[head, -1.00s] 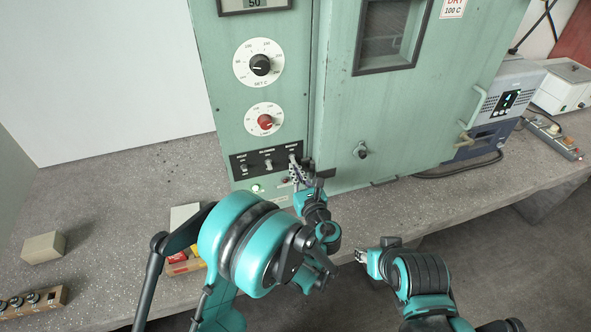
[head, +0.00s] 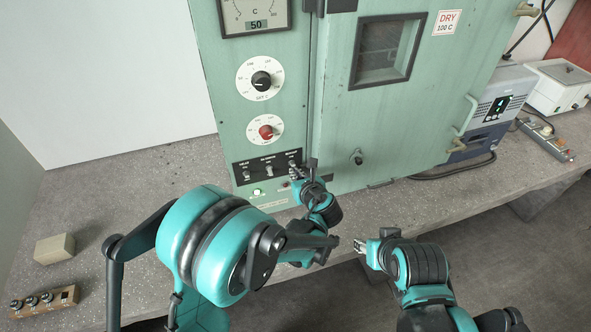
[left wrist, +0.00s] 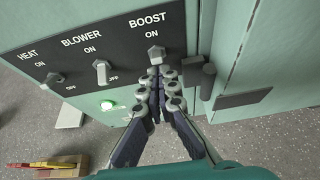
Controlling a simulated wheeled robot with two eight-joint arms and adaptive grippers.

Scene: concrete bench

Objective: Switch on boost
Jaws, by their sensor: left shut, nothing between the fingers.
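The boost switch (left wrist: 155,54) is a small metal toggle at the right end of the black switch panel (left wrist: 130,35), with "ON" printed above it. Its lower part is close to my fingertips, and its "OFF" side is hidden. My left gripper (left wrist: 160,73) is shut and empty, its tips just below the switch; I cannot tell whether they touch it. In the head view my left gripper (head: 296,174) is in front of the panel's lower right. My right gripper (head: 359,246) is off the bench's front edge, away from the panel; its jaws are too small to read.
The heat switch (left wrist: 52,80) and blower switch (left wrist: 101,71) are left of boost. A green lamp (left wrist: 107,105) glows below. A dark latch part (left wrist: 208,80) juts out to the right of my fingers. The oven door (head: 400,120) is closed.

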